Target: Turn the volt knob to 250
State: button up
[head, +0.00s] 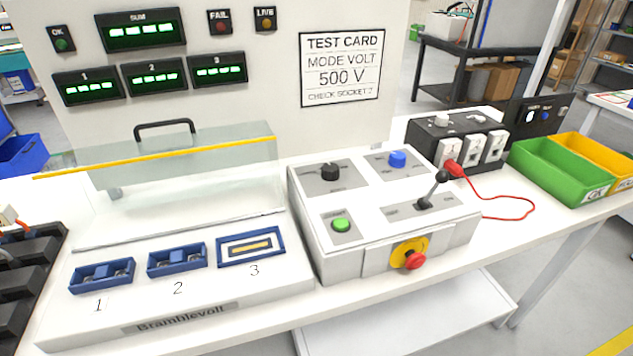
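A white control box (300,225) stands on the bench in the middle of the head view. It carries a black knob (330,172) on a grey plate at its back left and a blue knob (397,159) at its back right. The markings around both knobs are too small to read, so I cannot tell which is the volt knob or where it points. A test card (342,68) on the panel behind reads MODE VOLT, 500 V. My gripper is not in view.
The control box also has a green button (341,225), a black lever (433,190) and a red stop button (414,261). A clear hinged cover (190,185) stands left, behind three blue sockets. A red cable (510,217) and green bin (558,172) lie right.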

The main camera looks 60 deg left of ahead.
aim_at(397, 160)
jog(key=u, duration=1.6)
